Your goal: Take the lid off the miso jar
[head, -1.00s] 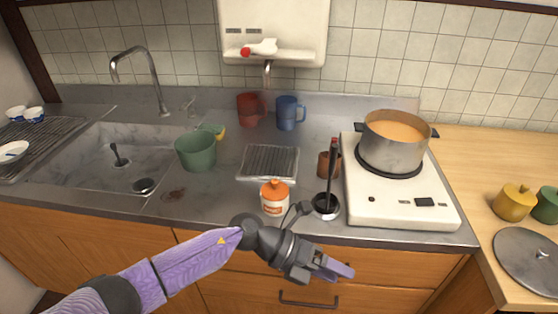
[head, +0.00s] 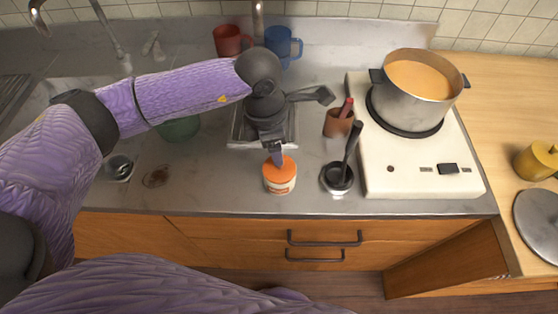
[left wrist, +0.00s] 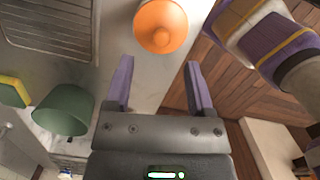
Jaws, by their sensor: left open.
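The miso jar (head: 280,184) is a small white pot with an orange label, standing upright on the grey counter near its front edge. Its orange lid (head: 284,164) with a round knob sits on top. In the left wrist view the lid (left wrist: 160,26) shows from above, beyond the fingertips. My left gripper (head: 274,154) is above the jar and points down at it, with its fingertips close to the lid. In the left wrist view the two purple fingers (left wrist: 157,75) are apart with nothing between them. My right gripper is not in view.
A ladle holder (head: 337,179) and a brown utensil cup (head: 338,123) stand right of the jar. A pot of soup (head: 414,101) is on the white stove (head: 420,170). A green bowl (left wrist: 64,112) and a drying rack (left wrist: 50,28) lie to the left.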

